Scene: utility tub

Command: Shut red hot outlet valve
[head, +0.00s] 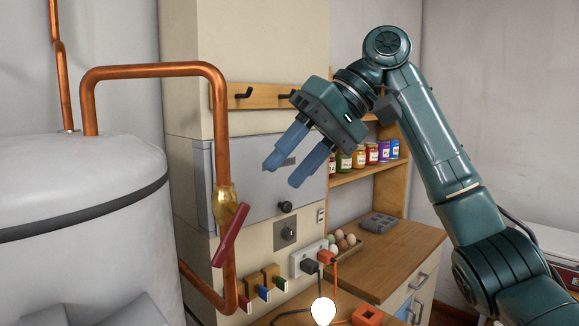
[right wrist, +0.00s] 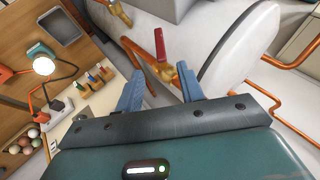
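The red valve handle (head: 231,235) is a flat lever on a brass valve body (head: 226,205), set in a vertical copper pipe (head: 221,130) beside the white tank (head: 80,190). The lever is tilted, running from upper right to lower left across the pipe. My right gripper (head: 283,174) is open and empty, above and to the right of the valve, apart from it. In the right wrist view, the red handle (right wrist: 160,45) shows beyond and between the two blue fingers (right wrist: 162,88). My left gripper is not in view.
A wooden hook rail (head: 260,97) and a shelf of coloured jars (head: 365,155) are behind my right arm. Sockets with plugs and cords (head: 310,262), a lit bulb (head: 323,311) and eggs (head: 342,242) are at lower right. Small coloured-tag keys or levers (head: 264,292) are below the valve.

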